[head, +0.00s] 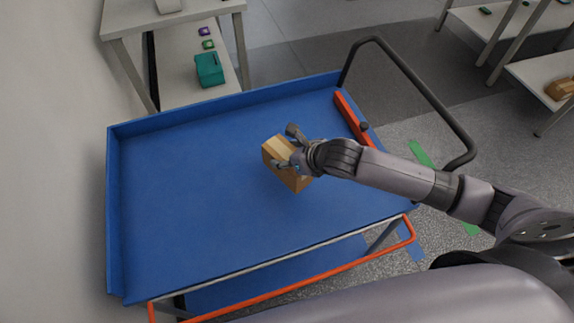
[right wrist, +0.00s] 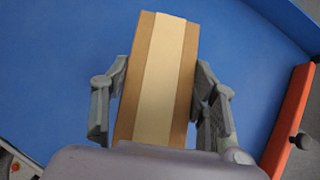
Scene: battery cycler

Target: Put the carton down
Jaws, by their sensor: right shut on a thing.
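A brown carton (head: 290,179) with a lighter tape strip is in the middle of the head view, over the blue tray of a cart. My right gripper (head: 287,148) is shut on it from the right side. In the right wrist view the carton (right wrist: 157,75) stands between the two fingers of the gripper (right wrist: 160,100), one along each side. The blue cart top (head: 180,210) lies below the carton. I cannot tell whether the carton's underside touches it. My left gripper is not in view.
The cart has a raised blue rim, a red bar (head: 352,117) at its right end and a black handle (head: 425,85). The cart top around the carton is bare. A shelf with a teal box (head: 209,69) stands behind the cart; more shelves stand at the upper right.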

